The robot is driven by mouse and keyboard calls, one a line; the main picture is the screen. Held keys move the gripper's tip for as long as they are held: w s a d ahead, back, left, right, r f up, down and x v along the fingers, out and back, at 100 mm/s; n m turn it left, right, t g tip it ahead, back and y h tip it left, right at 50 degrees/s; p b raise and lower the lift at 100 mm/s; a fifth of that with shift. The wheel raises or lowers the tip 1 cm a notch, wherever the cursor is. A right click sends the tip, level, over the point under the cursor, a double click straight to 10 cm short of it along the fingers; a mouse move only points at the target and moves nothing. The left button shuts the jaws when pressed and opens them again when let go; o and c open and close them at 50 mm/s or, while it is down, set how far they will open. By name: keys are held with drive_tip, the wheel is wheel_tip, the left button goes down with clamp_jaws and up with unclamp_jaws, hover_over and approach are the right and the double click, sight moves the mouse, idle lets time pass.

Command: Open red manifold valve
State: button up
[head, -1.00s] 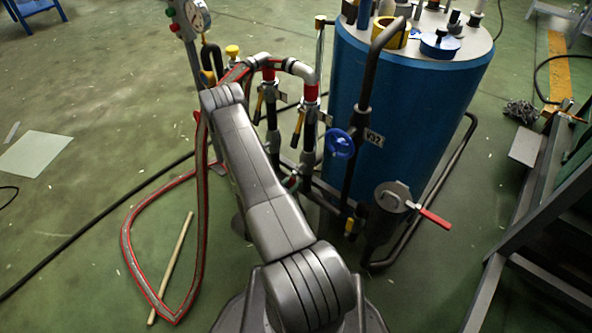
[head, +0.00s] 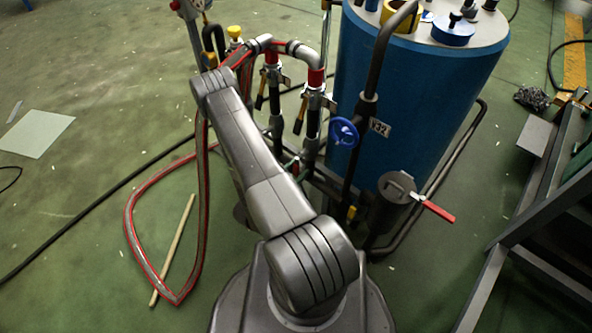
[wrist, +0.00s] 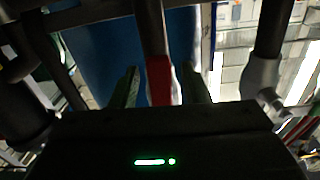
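In the wrist view my gripper (wrist: 160,88) has its two fingers apart. A red piece (wrist: 158,80) at the end of a grey bar or pipe shows between them, with gaps on both sides. I cannot tell whether it is a valve handle or a red band on a pipe. In the head view my gripper is hidden behind my arm. The manifold pipes (head: 313,125) stand beyond my arm, with red bands near the top and small levers. A red lever (head: 438,211) sticks out from a metal pot at the lower right of the blue tank.
The blue tank (head: 400,100) stands right of the pipes, with a blue handwheel (head: 344,131) in front. A red-edged hose (head: 130,225) loops on the floor at left, by a wooden stick (head: 174,250). A metal frame (head: 520,230) stands at right. The left floor is mostly clear.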

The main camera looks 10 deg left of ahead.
drive_tip(key=shift+a, duration=0.1)
drive_tip(key=p+v, duration=0.2)
drive_tip(key=v, duration=1.1)
drive_tip(key=shift+s+a, duration=0.2)
drive_tip(key=shift+s, duration=0.15)
idle(0.7)
drive_tip(key=shift+b+x, duration=0.85)
drive_tip(key=shift+x, duration=5.25)
